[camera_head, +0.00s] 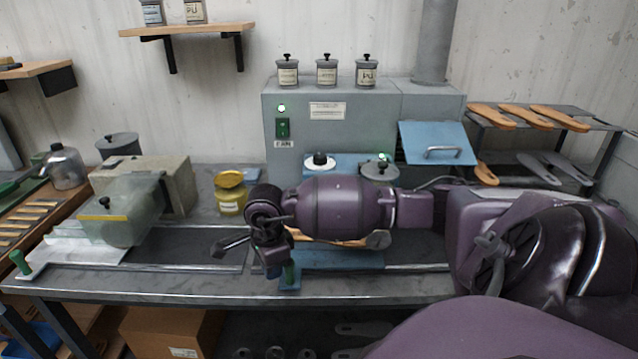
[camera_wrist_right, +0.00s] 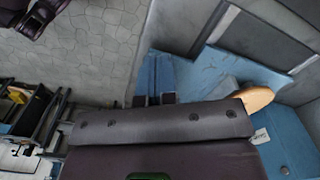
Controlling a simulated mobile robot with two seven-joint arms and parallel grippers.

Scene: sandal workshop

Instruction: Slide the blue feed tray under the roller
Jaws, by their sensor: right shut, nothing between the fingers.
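The blue feed tray (camera_head: 335,259) lies on the bench between the rails, partly hidden behind my right arm. A tan sole shows on it. In the right wrist view, blue surfaces of the tray (camera_wrist_right: 285,145) show beside and beyond the fingers. My right gripper (camera_head: 272,262) points down next to the handle, shut and empty; its fingertips (camera_wrist_right: 155,100) also show in the wrist view. I cannot tell whether it touches the handle. The roller is not distinct; a beige housing (camera_head: 172,182) with a clear guard (camera_head: 125,215) stands left.
A yellow jar (camera_head: 230,192) stands behind my wrist. A grey machine cabinet (camera_head: 330,125) with a blue flap (camera_head: 436,146) stands at the back. A rack (camera_head: 560,115) with soles is at the right. The bench strip (camera_head: 190,245) between tray and housing is clear.

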